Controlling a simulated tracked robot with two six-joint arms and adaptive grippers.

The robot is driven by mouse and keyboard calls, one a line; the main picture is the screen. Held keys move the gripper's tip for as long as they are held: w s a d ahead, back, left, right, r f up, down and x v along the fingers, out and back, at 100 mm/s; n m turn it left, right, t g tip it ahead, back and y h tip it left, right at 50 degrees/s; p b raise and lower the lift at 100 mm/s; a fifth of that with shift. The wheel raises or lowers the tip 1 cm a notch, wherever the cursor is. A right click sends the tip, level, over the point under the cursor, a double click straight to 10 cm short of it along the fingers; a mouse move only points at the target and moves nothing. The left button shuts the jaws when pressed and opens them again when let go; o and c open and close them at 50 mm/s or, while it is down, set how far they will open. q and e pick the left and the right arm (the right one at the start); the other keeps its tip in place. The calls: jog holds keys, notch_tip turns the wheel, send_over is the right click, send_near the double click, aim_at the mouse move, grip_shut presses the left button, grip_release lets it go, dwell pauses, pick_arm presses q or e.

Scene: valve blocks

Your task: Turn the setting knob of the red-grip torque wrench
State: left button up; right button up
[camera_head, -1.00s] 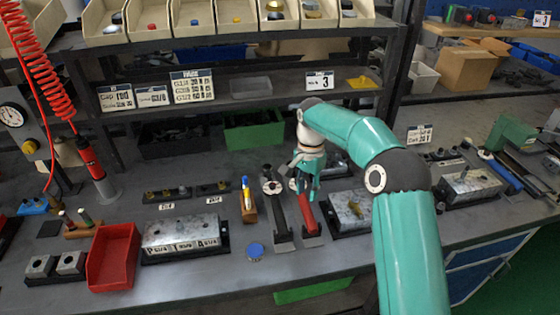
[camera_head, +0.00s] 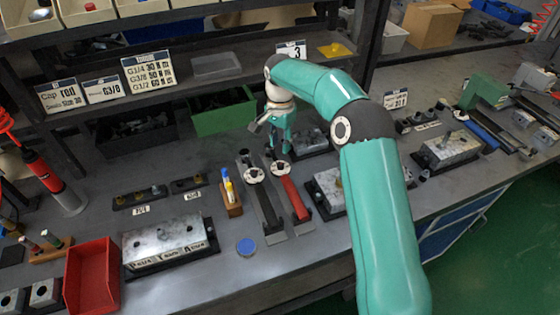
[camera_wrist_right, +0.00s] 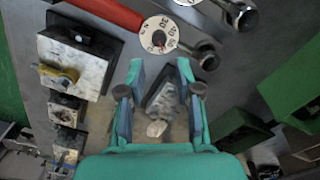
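The red-grip torque wrench (camera_head: 290,196) lies on the bench, its round white dial (camera_head: 281,170) toward the back. In the right wrist view its red grip (camera_wrist_right: 112,12) and numbered dial (camera_wrist_right: 159,35) show at the top, beyond my fingers. A black-grip wrench (camera_head: 266,207) with a similar dial (camera_head: 254,175) lies to its left. My right gripper (camera_head: 277,151) is just behind the red-grip wrench's dial, apart from it in the wrist view. Its fingers (camera_wrist_right: 156,92) are spread, with a small metal piece below between them. My left gripper is not in view.
A metal valve block (camera_head: 328,187) stands right of the red-grip wrench. A pen holder (camera_head: 231,198) and a blue disc (camera_head: 246,246) are to the left. A green bin (camera_head: 222,112) stands behind. A red tray (camera_head: 93,272) is at front left.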

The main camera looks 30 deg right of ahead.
aim_at(280, 164)
notch_tip(280, 164, down, 8)
jog(key=shift+f+p, duration=0.15)
jog(key=shift+p, duration=0.45)
grip_shut()
